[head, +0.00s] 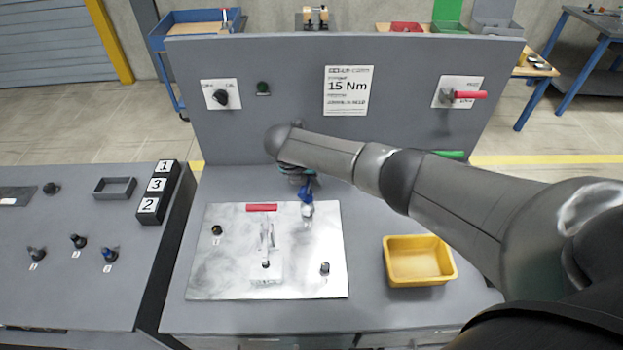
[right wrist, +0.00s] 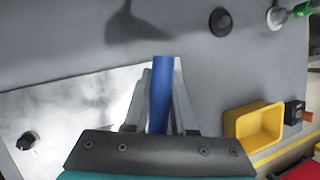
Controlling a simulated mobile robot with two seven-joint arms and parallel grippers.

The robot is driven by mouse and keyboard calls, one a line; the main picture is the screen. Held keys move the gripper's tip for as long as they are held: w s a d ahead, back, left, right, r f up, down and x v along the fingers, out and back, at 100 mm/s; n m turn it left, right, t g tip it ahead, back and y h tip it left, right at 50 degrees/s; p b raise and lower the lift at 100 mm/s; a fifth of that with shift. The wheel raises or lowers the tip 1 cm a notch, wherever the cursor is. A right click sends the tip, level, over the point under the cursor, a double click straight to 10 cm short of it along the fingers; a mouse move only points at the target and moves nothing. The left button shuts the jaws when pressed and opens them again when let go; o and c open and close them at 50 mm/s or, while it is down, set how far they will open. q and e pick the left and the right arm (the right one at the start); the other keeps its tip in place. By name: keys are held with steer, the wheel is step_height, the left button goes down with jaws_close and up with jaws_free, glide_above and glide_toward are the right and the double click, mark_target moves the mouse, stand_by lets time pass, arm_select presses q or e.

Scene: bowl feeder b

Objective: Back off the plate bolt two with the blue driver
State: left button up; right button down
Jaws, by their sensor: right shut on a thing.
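My right gripper (head: 300,180) is shut on the blue driver (head: 307,194) above the upper right of the metal plate (head: 215,272). In the right wrist view the blue driver (right wrist: 161,95) stands between the two fingers (right wrist: 160,110). The driver's lower end is at or just above the plate; I cannot tell whether it touches a bolt, as that spot is hidden. One bolt (head: 217,230) shows at the plate's left and another (head: 324,268) at its lower right. A clamp with a red handle (head: 261,207) stands mid-plate. My left gripper is not in view.
A yellow bin (head: 418,282) stands right of the plate. The upright panel (head: 290,80) behind carries a 15 Nm sign (head: 348,90), a knob (head: 221,98) and a red-handled switch (head: 468,95). A side bench at left holds several small parts and a 1-3-2 number block (head: 157,192).

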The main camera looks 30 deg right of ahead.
steer(key=shift+f+b, duration=0.75)
steer(key=shift+f, duration=0.1)
stand_by(0.5)
stand_by(0.3)
steer(key=shift+w+a+n+t+y+p, duration=0.2)
steer(key=shift+n+t+y+p, duration=0.4)
steer(key=shift+n, duration=0.6)
steer(key=shift+h, duration=0.3)
steer(key=shift+m+p, duration=0.3)
steer(key=shift+p, duration=0.1)
